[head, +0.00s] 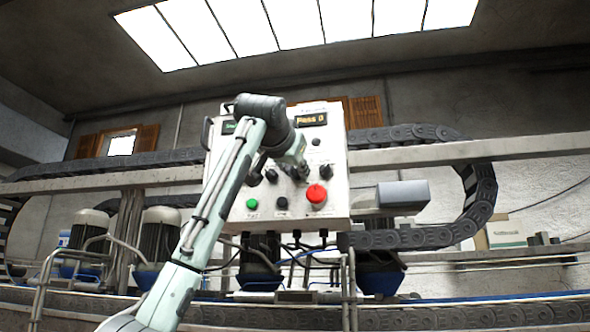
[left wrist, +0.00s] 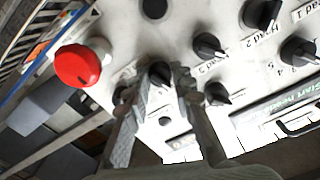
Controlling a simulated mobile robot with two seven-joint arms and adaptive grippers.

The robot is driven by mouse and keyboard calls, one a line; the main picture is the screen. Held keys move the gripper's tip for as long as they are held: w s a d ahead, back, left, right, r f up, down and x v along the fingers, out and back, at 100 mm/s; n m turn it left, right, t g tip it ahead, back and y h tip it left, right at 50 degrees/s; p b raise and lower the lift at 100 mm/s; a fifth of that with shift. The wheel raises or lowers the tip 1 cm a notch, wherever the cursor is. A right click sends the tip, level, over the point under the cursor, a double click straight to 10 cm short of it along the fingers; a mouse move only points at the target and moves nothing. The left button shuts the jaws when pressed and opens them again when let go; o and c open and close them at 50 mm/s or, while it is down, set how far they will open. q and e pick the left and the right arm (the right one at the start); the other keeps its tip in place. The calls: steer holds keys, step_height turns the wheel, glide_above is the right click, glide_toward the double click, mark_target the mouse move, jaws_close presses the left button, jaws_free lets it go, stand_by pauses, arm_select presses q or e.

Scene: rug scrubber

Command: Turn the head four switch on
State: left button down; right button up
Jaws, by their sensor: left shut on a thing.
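The white control panel (head: 335,205) carries several black rotary switches with pointers. My left gripper (head: 300,174) is at the panel face, above and left of the red mushroom button (head: 316,194). In the left wrist view my left gripper (left wrist: 162,76) has its two fingertips on either side of a black rotary switch (left wrist: 160,72) and is shut on it. This switch's label is partly hidden by the fingers, so I cannot read whether it says head four. Switches labelled Head 2 (left wrist: 260,13) and 3 (left wrist: 206,46) sit nearby. My right gripper is not in view.
The red button (left wrist: 78,66) stands out from the panel close to my left fingers. A green button (head: 252,203) and a black button (head: 282,203) are low on the panel. A display (head: 311,120) reads Pass 0. A cable chain (head: 480,190) runs at the right.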

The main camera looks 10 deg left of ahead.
arm_select(q)
steer(key=m, duration=0.3)
steer(key=shift+m, duration=0.9)
steer(key=m, duration=0.4)
steer(key=shift+a+r+m, duration=0.1)
steer(key=shift+m, duration=1.2)
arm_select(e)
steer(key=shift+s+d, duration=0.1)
arm_select(q)
steer(key=shift+m, duration=0.3)
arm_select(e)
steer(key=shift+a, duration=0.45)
arm_select(q)
steer(key=c, duration=1.3)
jaws_free()
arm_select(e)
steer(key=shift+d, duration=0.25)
